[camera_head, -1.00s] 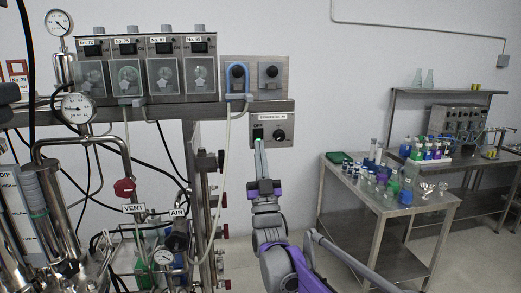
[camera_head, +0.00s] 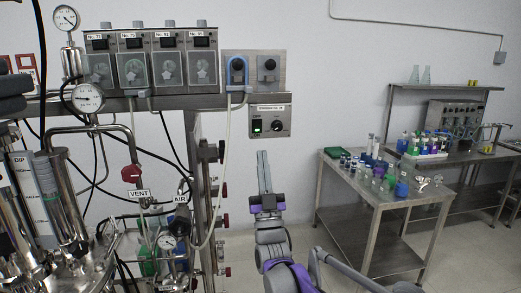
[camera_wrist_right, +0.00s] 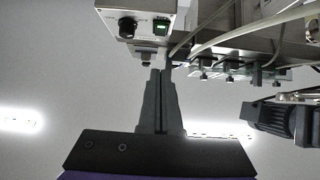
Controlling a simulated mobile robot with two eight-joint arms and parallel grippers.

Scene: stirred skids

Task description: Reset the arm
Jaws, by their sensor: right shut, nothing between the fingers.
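My right gripper (camera_head: 262,158) is in the middle of the head view, pointing up, its two fingers together and nothing between them. It is below and a little left of the control box with a dark knob and a lit green switch (camera_head: 269,121), apart from it in the picture. In the right wrist view the closed fingers (camera_wrist_right: 159,72) point up toward the underside of the same box (camera_wrist_right: 146,20). A dark piece of arm at the left edge of the head view may be my left arm; its gripper is not visible.
A steel rig with pumps (camera_head: 151,59), gauges, tubes and a red valve handle (camera_head: 131,173) fills the left. A steel table (camera_head: 382,195) with vials and bottles stands right, with a shelved bench (camera_head: 440,90) behind. Floor shows between rig and table.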

